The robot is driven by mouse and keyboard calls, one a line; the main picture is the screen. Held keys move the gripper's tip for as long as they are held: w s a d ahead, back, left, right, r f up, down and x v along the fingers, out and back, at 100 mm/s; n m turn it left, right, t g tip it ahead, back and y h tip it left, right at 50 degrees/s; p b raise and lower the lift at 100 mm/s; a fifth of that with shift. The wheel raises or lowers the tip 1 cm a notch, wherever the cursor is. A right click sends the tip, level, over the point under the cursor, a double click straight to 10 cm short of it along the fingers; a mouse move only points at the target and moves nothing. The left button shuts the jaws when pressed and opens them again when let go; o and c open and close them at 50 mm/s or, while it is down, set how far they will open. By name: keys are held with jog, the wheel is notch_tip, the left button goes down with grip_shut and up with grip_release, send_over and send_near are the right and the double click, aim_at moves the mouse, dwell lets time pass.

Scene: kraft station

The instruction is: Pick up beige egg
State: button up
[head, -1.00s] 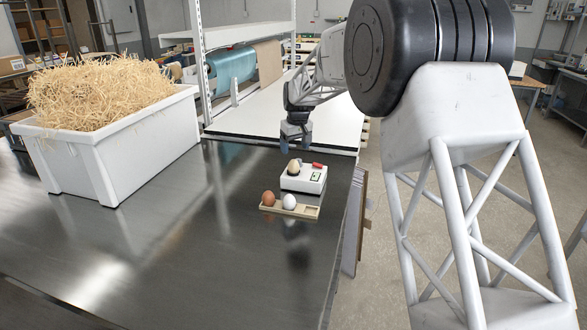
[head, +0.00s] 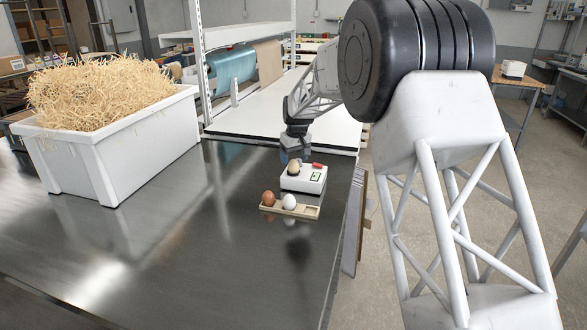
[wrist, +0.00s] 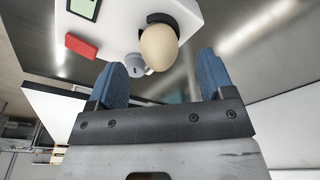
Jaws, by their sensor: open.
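The beige egg (head: 294,166) stands on the white box-shaped device (head: 304,180) on the metal table. My gripper (head: 291,157) is right behind and above the egg in the head view. In the wrist view the beige egg (wrist: 159,47) sits in a dark holder on the device, just beyond the space between my two blue fingertips (wrist: 165,72). The fingers are apart with nothing between them. In the head view the fingertips are small and partly hidden near the egg.
A wooden tray (head: 313,212) in front of the device holds a brown egg (head: 268,199) and a white egg (head: 290,202). A red block (head: 318,165) lies on the device. A white bin (head: 150,145) of straw stands at left. The table between is clear.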

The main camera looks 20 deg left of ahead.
aim_at(294, 163)
jog(key=shift+w+a+f, duration=0.1)
jog(key=shift+f, duration=0.7)
jog(key=shift+w+a+f, duration=0.1)
jog(key=shift+f, duration=0.65)
jog(key=shift+c, duration=0.2)
jog(key=c, duration=0.8)
jog(key=shift+r, duration=0.1)
jog(key=shift+r, duration=0.85)
notch_tip(294, 163, up, 2)
jog(key=s+d, duration=0.2)
jog(key=s, duration=0.2)
jog(key=s+d, duration=0.3)
jog(key=s, duration=0.2)
jog(key=s+d+r, duration=0.1)
jog(key=s+d, duration=0.1)
jog(key=s, duration=0.3)
jog(key=shift+s+d, duration=0.15)
